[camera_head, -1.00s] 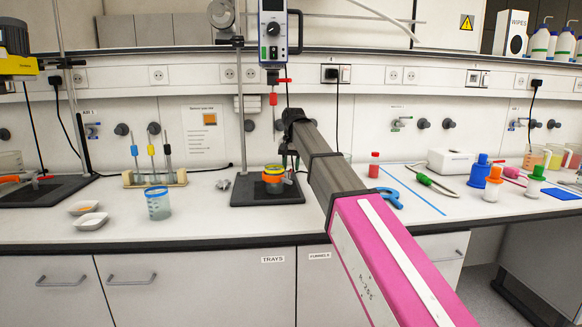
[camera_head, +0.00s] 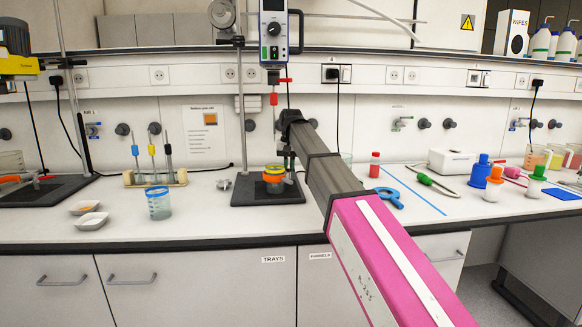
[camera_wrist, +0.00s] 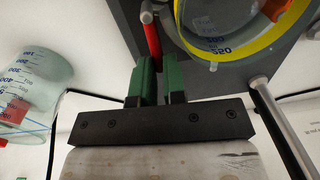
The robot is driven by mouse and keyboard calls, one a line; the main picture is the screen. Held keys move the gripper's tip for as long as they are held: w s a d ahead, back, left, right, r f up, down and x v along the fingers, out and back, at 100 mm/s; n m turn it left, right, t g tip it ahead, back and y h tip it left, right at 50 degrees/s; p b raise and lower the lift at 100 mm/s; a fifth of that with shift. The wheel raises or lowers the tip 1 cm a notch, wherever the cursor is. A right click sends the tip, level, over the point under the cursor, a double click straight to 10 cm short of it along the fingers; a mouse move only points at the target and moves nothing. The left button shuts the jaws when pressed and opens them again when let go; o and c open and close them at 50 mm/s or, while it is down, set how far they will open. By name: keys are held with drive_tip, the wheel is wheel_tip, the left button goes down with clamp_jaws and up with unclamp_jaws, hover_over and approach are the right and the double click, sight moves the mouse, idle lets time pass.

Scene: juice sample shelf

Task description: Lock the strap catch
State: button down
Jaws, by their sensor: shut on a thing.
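A glass vessel (camera_head: 274,188) with a yellow and orange band (camera_head: 274,172) stands on the dark base plate of the middle stand. In the wrist view a yellow strap (camera_wrist: 238,53) curves around the vessel (camera_wrist: 215,22), at the upper right. A slim red lever (camera_wrist: 152,38) with a metal end lies beside the strap and runs down between my green finger pads. My gripper (camera_wrist: 159,85) is shut on this lever, its black body below. In the head view my gripper (camera_head: 288,160) is small and dark beside the vessel; the lever cannot be made out there.
The stand's dark base plate (camera_head: 255,195) lies under the vessel, with its upright rod behind. A small metal piece (camera_head: 224,184) lies left of it, and a blue-rimmed beaker (camera_head: 158,204) farther left. A blue tool (camera_head: 390,197) lies to the right. The bench front is clear.

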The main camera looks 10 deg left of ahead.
drive_tip(key=shift+a+n, duration=0.15)
drive_tip(key=shift+n, duration=0.25)
drive_tip(key=c, duration=1.2)
unclamp_jaws()
